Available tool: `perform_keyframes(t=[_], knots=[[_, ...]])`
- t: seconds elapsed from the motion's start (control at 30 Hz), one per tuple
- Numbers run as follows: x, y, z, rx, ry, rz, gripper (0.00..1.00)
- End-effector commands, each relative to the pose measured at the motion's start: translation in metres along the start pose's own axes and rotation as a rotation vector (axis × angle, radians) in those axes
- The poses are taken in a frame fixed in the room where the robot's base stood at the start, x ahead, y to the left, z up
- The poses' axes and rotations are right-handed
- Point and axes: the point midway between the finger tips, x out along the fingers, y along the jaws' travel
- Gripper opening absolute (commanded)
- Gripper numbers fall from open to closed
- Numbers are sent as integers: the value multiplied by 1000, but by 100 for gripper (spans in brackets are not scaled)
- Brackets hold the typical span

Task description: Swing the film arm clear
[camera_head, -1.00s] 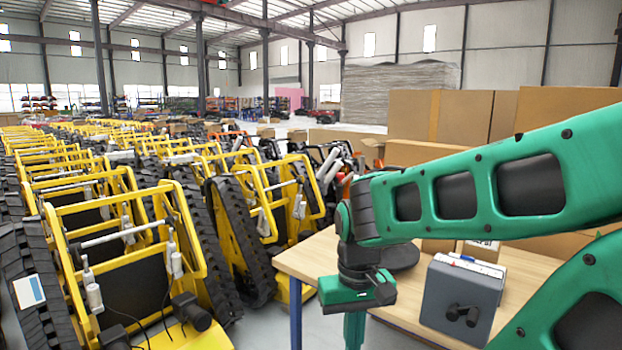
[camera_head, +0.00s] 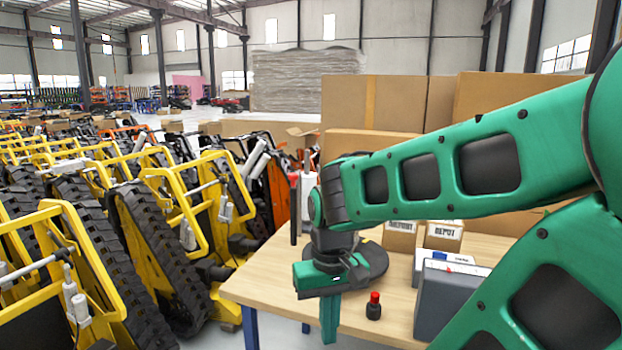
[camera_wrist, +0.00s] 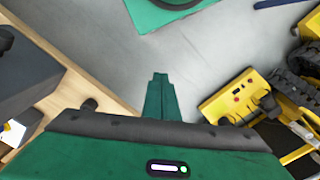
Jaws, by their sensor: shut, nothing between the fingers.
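My gripper (camera_head: 329,318) is shut and empty, with its green fingers pointing down by the table's near left edge in the head view. In the wrist view my gripper (camera_wrist: 160,98) shows its fingers together over grey floor, beside the table edge. No part is plainly recognisable as the film arm. A pale grey upright with a dark, red-topped bar (camera_head: 294,205) stands behind the table's far left side, left of my wrist. A dark round disc (camera_head: 374,262) lies on the table behind my gripper, partly hidden by it. My gripper appears apart from both.
The wooden table (camera_head: 265,283) also holds a red-topped black button (camera_head: 374,306), a grey box (camera_head: 438,305) and small labelled cartons (camera_head: 443,235). Yellow tracked carriers (camera_head: 205,205) crowd the left. Large cardboard boxes (camera_head: 375,105) stand behind. Bare floor lies under my gripper.

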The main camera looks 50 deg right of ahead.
Motion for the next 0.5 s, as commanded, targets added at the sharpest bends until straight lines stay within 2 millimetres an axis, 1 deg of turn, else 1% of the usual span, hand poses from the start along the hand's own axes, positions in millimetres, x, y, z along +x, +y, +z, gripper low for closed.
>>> perform_keyframes(t=[0.3,0.33,0.37,0.43,0.47,0.5], knots=[[0,0,0,0,1,-1,0],[-3,4,6,2,11,-8,0],[-4,5,6,5,21,-14,0],[-4,3,-6,20,49,-34,0],[-3,2,-16,29,68,-49,0],[-3,-1,-31,47,98,-73,0]])
